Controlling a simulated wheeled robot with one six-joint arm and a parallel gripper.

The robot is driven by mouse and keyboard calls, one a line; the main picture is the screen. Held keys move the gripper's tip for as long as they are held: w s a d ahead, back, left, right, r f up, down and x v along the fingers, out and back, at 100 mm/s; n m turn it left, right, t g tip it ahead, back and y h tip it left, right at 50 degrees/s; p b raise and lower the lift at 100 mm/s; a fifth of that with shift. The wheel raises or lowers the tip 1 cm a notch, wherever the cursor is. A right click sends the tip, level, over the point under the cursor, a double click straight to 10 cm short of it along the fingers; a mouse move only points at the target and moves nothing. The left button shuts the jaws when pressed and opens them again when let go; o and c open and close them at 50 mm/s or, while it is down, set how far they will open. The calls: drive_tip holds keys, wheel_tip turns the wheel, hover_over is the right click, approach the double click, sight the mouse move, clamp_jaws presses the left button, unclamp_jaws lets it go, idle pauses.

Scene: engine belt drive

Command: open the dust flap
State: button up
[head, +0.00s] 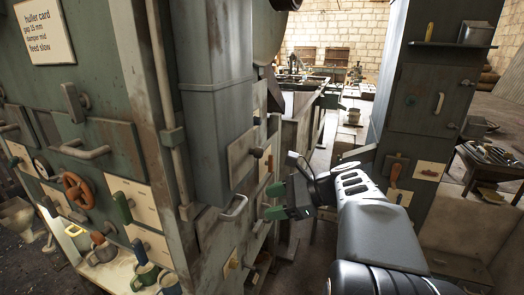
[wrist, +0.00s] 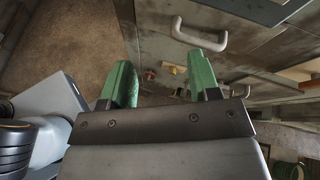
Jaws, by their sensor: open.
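My gripper (head: 273,201) is open and empty, with two green fingers, in front of the machine's narrow grey-green side. A pale U-shaped handle (head: 233,208) sits on a low panel, to the left of the fingers and apart from them. In the wrist view, a pale handle (wrist: 200,35) lies beyond the right fingertip, on a grey panel; the open fingers (wrist: 160,72) have nothing between them.
The large green machine (head: 105,110) at left carries handles, a red-brown wheel (head: 78,190) and a card (head: 44,30). A grey-green cabinet (head: 430,100) stands behind my arm at right. An aisle lies between.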

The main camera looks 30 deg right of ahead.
sight(262, 154)
drive_tip(key=d+r+m+t+y, duration=0.2)
drive_tip(key=d+r+m+t, duration=0.35)
drive_tip(key=d+r, duration=0.3)
drive_tip(key=p+x, duration=0.1)
drive_tip(key=x, duration=0.5)
drive_tip(key=p+x, duration=0.1)
drive_tip(key=x, duration=0.5)
drive_tip(key=shift+w+d+f, duration=0.1)
drive_tip(key=shift+w+d, duration=0.05)
drive_tip(key=shift+w, duration=0.2)
drive_tip(key=shift+c, duration=0.3)
drive_tip(key=shift+h, duration=0.3)
clamp_jaws()
